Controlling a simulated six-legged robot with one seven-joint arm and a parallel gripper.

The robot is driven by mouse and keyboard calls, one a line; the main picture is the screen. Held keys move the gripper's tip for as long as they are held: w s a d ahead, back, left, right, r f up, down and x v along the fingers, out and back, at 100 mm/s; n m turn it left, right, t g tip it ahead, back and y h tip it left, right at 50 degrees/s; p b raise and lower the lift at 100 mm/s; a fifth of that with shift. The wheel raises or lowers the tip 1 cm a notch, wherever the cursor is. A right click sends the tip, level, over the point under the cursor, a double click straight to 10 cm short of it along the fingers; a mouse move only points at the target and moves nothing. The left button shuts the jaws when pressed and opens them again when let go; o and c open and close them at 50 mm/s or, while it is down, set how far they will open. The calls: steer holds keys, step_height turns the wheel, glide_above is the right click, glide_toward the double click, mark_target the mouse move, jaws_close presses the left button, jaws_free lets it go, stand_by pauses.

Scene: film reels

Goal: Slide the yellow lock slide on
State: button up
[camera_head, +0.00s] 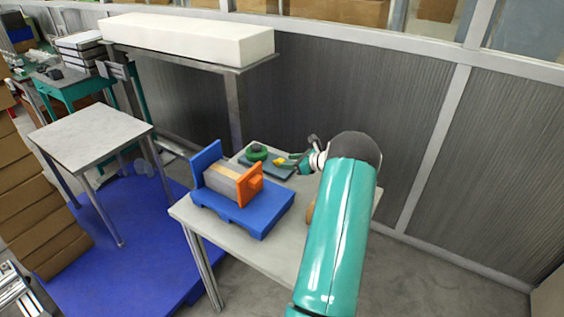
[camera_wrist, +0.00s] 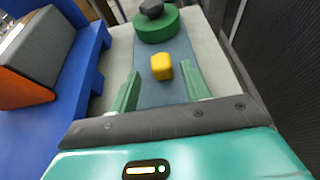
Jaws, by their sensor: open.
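The yellow lock slide (camera_wrist: 161,66) is a small block on a dark blue-grey base plate (camera_wrist: 147,88). It also shows in the head view (camera_head: 279,162). A green round piece (camera_wrist: 157,26) with a dark knob on top (camera_wrist: 151,8) stands behind it on the same plate. My gripper (camera_wrist: 160,82) is open and empty, with one green finger to the left and one to the right of the lock slide's line. The slide lies just beyond the fingertips, and I see no contact. In the head view my gripper (camera_head: 297,161) is right of the slide.
A blue fixture (camera_head: 245,212) with a grey block (camera_head: 222,180) and an orange end piece (camera_head: 250,184) stands left of the plate on the grey table (camera_head: 273,252). A dark ribbed wall (camera_head: 405,85) rises behind the table. A second grey table (camera_head: 92,135) stands farther left.

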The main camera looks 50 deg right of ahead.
mark_target(284, 161)
steer(key=shift+x, duration=2.05)
steer(key=shift+w, duration=0.1)
jaws_close()
